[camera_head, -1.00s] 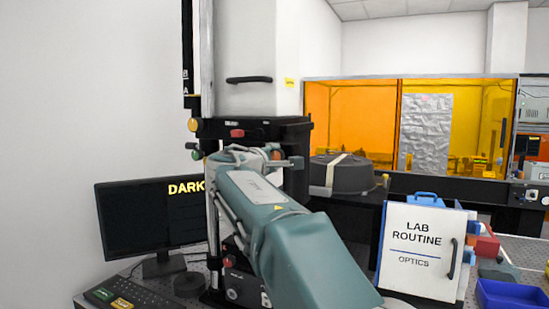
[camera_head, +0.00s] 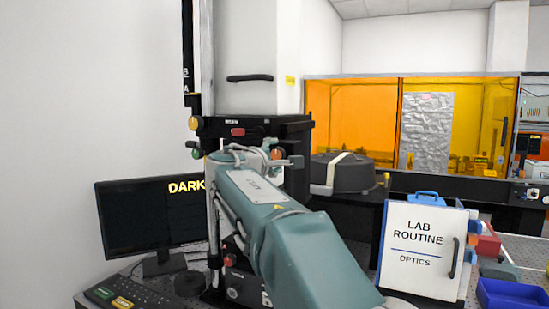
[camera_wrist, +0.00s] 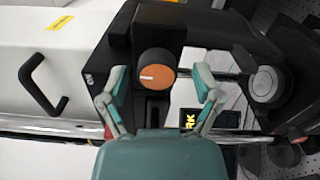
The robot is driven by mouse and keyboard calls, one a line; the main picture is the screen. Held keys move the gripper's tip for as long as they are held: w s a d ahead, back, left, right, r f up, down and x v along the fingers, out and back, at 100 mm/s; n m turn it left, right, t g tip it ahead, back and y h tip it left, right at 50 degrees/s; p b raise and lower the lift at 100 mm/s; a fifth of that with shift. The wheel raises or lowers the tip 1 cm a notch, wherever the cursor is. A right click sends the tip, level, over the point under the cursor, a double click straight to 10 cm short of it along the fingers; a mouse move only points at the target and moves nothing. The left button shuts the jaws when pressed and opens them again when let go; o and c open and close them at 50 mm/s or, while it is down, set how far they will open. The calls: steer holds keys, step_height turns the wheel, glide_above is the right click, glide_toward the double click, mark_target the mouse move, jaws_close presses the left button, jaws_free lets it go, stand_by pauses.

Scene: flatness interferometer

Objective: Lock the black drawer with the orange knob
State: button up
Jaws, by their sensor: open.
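The orange knob (camera_wrist: 157,72) is round with a dark side and a short white mark lying roughly sideways on its face. It sits on the black drawer (camera_wrist: 108,50), which shows in the head view as a black housing (camera_head: 290,127). My gripper (camera_wrist: 161,80) is open, with one teal finger on each side of the knob in the wrist view. I see gaps between the fingers and the knob; the depth between them is unclear. In the head view my gripper (camera_head: 255,156) is at the black housing, and my arm hides much of its lower part.
A monitor (camera_head: 148,218) stands at left. A grey round case (camera_head: 345,174) sits to the right. A "LAB ROUTINE" board (camera_head: 418,275) and a blue bin (camera_head: 512,294) are further right. A black handle (camera_wrist: 42,88) on a white panel is left of the gripper in the wrist view.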

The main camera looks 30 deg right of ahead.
steer(key=v, duration=1.1)
steer(key=shift+s+a, duration=0.25)
steer(key=shift+a, duration=0.1)
steer(key=s+d+f+m+g+y, duration=0.1)
steer(key=s+f+m+g+y, duration=0.35)
steer(key=s+f, duration=0.85)
steer(key=s+a+f+m+y, duration=0.2)
steer(key=s+a+f+y, duration=0.2)
steer(key=f, duration=0.5)
steer(key=s+a+f+m+y, duration=0.3)
steer(key=s+a+f+y, duration=0.1)
steer(key=s+f, duration=0.5)
steer(key=shift+s+f+g+y, duration=0.3)
steer(key=shift+f+g+y, duration=0.25)
steer(key=shift+y, duration=0.3)
